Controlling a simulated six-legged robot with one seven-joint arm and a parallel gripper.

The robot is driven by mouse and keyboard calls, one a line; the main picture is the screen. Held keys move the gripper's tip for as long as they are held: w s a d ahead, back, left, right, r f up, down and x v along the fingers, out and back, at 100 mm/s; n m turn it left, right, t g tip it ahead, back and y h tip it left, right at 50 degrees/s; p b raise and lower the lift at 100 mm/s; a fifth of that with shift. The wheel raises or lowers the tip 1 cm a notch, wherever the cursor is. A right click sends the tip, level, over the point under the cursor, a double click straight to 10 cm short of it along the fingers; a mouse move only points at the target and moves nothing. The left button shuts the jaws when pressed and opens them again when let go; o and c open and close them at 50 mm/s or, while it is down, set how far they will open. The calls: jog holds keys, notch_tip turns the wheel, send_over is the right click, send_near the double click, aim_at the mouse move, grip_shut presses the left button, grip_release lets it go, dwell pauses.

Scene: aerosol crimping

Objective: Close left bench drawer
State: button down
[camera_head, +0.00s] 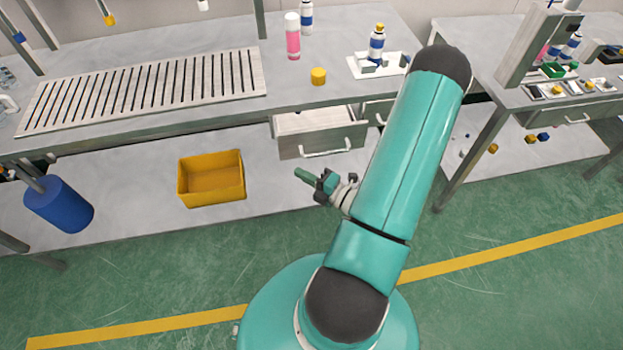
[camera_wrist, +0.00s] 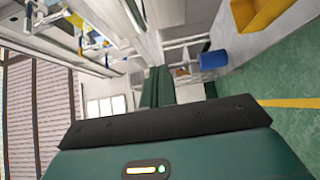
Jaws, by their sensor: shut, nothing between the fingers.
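The left bench drawer (camera_head: 318,137) hangs under the middle bench in the head view. It is pulled out, with its inside visible from above and a pale bar handle (camera_head: 326,153) on its grey front. My gripper (camera_head: 299,174) is shut and empty. In the head view it appears just below the left end of the handle, pointing left, with a visible gap in the picture. Whether it touches the drawer I cannot tell. The green fingers also show together in the wrist view (camera_wrist: 157,84). I cannot make out the drawer there.
A yellow bin (camera_head: 211,178) and a blue cylinder (camera_head: 59,204) are on the lower shelf to the left. A second drawer (camera_head: 377,111) is partly hidden by my arm. Bottles and a slatted panel (camera_head: 145,88) are on the bench top. Green floor in front is clear.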

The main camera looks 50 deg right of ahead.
aim_at(289, 158)
jog(key=w, duration=0.2)
jog(key=w+d, duration=0.1)
jog(key=w, duration=0.4)
jog(key=shift+w+d, duration=0.2)
jog(key=shift+d, duration=0.05)
jog(key=w+d, duration=0.1)
jog(key=w, duration=0.1)
jog(key=w+d, duration=0.3)
jog(key=w, duration=0.1)
jog(key=shift+w+d, duration=0.3)
jog(key=shift+w, duration=0.1)
jog(key=shift+w+d+r, duration=0.1)
jog(key=shift+w+d, duration=0.1)
jog(key=shift+w, duration=0.05)
jog(key=shift+a, duration=0.1)
